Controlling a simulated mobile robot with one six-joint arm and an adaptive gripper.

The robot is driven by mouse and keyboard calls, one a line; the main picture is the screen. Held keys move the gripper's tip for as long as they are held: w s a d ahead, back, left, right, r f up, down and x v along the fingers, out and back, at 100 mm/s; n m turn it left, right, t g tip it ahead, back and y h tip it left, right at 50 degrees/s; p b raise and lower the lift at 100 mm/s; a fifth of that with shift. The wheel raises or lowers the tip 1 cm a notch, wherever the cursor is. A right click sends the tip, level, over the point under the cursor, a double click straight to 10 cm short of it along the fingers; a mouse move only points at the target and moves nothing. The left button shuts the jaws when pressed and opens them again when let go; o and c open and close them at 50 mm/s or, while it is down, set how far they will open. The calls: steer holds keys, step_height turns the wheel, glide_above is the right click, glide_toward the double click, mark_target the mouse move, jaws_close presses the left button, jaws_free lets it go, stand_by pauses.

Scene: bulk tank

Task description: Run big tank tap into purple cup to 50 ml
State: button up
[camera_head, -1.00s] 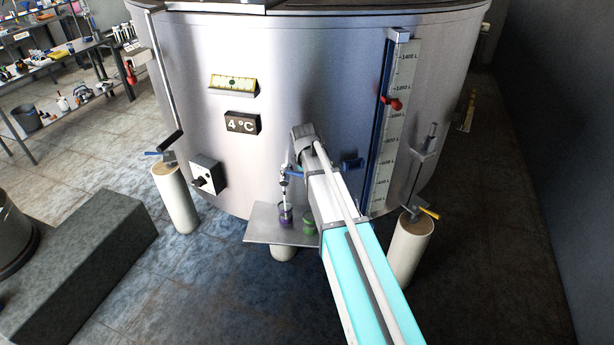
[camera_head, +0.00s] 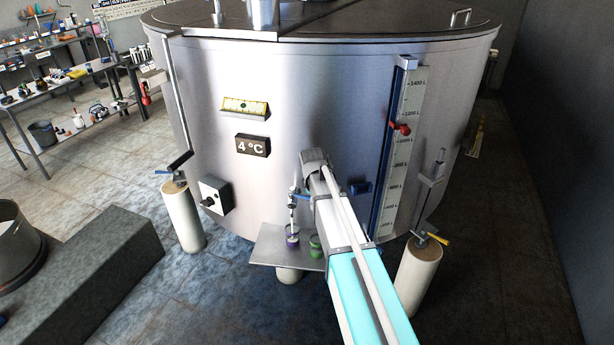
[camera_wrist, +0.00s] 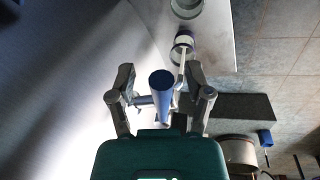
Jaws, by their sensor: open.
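The big tank's tap (camera_head: 293,205) has a blue lever and a metal spout low on the tank front. The purple cup (camera_head: 292,240) stands upright under the spout on a small metal shelf (camera_head: 268,258). My gripper (camera_wrist: 162,95) is open in the wrist view, with one finger on each side of the blue tap lever (camera_wrist: 162,84). I cannot tell whether the fingers touch it. In the head view my arm hides most of the gripper. The cup under the spout shows in the wrist view (camera_wrist: 183,44); its fill level and any flow are unclear.
A green cup (camera_head: 316,246) stands right of the purple one on the shelf. The steel tank (camera_head: 330,110) bears a level scale (camera_head: 402,150) with a red marker and a 4 °C display (camera_head: 252,145). A dark block (camera_head: 85,265) lies on the floor at left.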

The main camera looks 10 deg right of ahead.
steer(key=shift+s, duration=0.1)
steer(key=shift+s+d, duration=0.15)
steer(key=shift+s, duration=0.1)
steer(key=s+a+m, duration=0.2)
steer(key=s+m, duration=0.3)
steer(key=s, duration=0.6)
steer(key=s+a+m+g+y, duration=0.1)
steer(key=s+m, duration=0.3)
steer(key=s, duration=0.8)
steer(key=shift+a+f+m+g, duration=0.3)
steer(key=shift+a+f+m, duration=0.1)
steer(key=shift+a, duration=0.25)
steer(key=w+d+r+n+t+y+p, duration=0.2)
steer(key=w+d+r+n+y, duration=0.2)
steer(key=w, duration=0.5)
steer(key=w+d+r+n+t+y+p, duration=0.2)
steer(key=w+d+r, duration=0.4)
steer(key=w, duration=0.3)
steer(key=shift+w+d+r+n+t+y, duration=0.15)
steer(key=shift+w+d+n+t+y, duration=0.05)
steer(key=shift+d+n+t+y, duration=0.65)
